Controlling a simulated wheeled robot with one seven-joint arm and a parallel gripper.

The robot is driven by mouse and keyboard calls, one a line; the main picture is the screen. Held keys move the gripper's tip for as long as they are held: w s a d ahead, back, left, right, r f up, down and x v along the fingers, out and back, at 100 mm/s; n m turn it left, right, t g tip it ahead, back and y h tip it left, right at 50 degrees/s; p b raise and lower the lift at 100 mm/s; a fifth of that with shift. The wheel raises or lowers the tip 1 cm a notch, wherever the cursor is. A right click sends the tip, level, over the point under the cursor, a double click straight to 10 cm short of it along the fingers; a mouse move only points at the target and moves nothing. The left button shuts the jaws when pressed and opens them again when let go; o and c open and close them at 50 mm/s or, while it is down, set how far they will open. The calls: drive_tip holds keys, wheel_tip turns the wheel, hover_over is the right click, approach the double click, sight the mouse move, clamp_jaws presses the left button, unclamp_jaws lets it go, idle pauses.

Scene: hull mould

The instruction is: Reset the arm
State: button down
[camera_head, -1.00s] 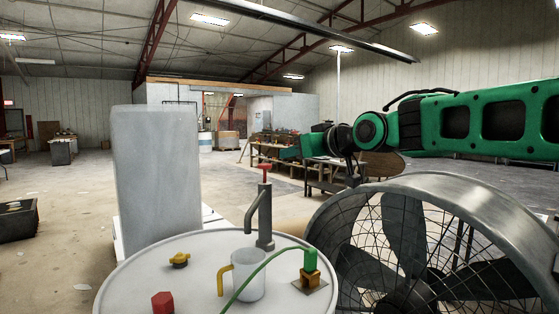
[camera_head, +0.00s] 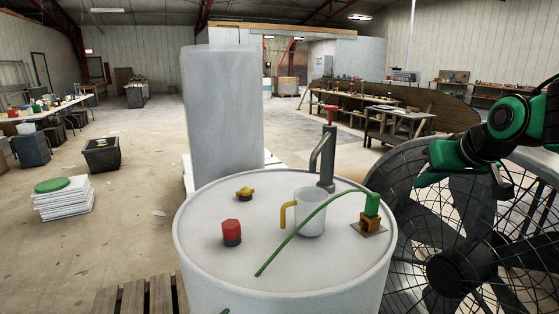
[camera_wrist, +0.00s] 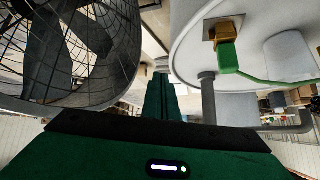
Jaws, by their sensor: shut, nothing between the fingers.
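My green and black arm comes in from the right edge of the head view. My gripper (camera_head: 427,178) is in front of the upper part of the large caged fan (camera_head: 455,235), right of the drum, and holds nothing. Whether it touches the fan cage cannot be told. In the wrist view my green fingers (camera_wrist: 160,98) are together, between the fan (camera_wrist: 70,50) on the left and the drum top (camera_wrist: 270,20) on the right.
A white drum (camera_head: 285,255) bears a mug (camera_head: 310,215), a hand pump (camera_head: 327,160), a red knob (camera_head: 231,232), a yellow fitting (camera_head: 244,194) and a green plug with a hose (camera_head: 371,204). A grey slab (camera_head: 222,115) stands behind. Open floor lies left.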

drive_tip(key=s+d+f+m+g, duration=0.2)
drive_tip(key=s+f, duration=0.3)
drive_tip(key=s, duration=0.4)
drive_tip(key=s+d+f+m+g, duration=0.2)
drive_tip(key=s+f+g, duration=0.2)
drive_tip(key=s, duration=0.6)
drive_tip(key=s+d+f+m+g, duration=0.2)
drive_tip(key=s+f+g, duration=0.1)
drive_tip(key=s+f, duration=0.5)
drive_tip(key=shift+s+d+f+h, duration=0.2)
drive_tip(key=shift+s+f+h, duration=0.1)
drive_tip(key=shift+s, duration=0.8)
drive_tip(key=shift+w+f, duration=0.2)
drive_tip(key=shift+w, duration=0.45)
